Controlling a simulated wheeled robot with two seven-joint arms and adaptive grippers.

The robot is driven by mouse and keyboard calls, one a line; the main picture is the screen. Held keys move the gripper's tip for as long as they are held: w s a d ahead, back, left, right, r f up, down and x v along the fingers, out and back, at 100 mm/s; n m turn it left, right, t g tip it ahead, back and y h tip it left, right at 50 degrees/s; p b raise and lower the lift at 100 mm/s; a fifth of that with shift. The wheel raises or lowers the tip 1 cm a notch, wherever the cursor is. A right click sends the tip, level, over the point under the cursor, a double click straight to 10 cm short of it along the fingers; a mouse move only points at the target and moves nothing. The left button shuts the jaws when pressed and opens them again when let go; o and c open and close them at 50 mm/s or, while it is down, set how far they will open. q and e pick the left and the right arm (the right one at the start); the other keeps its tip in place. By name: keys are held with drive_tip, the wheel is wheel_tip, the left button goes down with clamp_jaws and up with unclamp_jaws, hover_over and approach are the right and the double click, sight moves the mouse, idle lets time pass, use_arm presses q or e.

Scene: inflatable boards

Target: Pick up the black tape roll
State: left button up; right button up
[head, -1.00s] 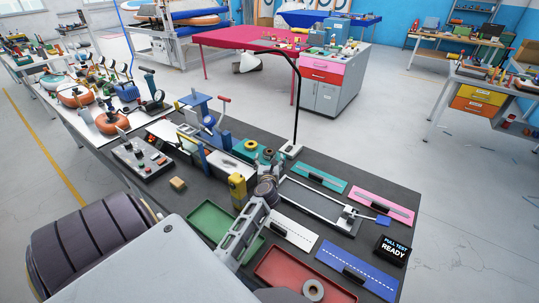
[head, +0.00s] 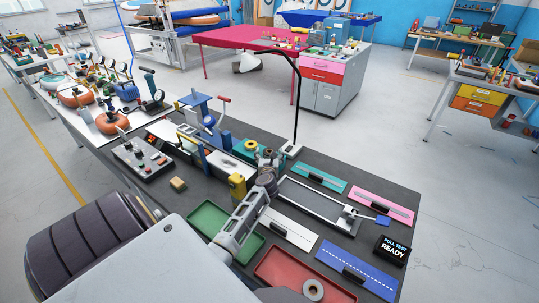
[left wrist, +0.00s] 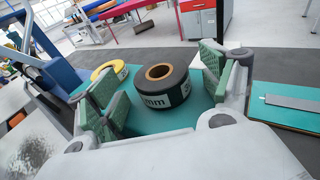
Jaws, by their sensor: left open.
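The black tape roll (left wrist: 170,93) has a brown core and a white label. It lies flat on a teal mat (left wrist: 195,125) in the left wrist view. My left gripper (left wrist: 160,84) is open, with one green-padded finger on each side of the roll. My right gripper is not in view.
A yellow tape roll (left wrist: 108,71) lies just behind the left finger. A blue press (head: 200,115) stands to the left, and a yellow block (head: 237,185) is close to my left arm. A thin black lamp post (head: 297,100) rises behind. A red tray (head: 272,270) is at the front.

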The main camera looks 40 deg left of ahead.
sight(269, 154)
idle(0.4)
use_arm(q)
drive_tip(key=c, duration=1.2)
drive_tip(key=shift+o, duration=0.2)
drive_tip(key=shift+r, duration=0.2)
wheel_tip(269, 154, up, 8)
drive_tip(key=shift+r+p, duration=0.1)
drive_tip(key=shift+p, duration=0.95)
drive_tip(key=shift+r, duration=0.75)
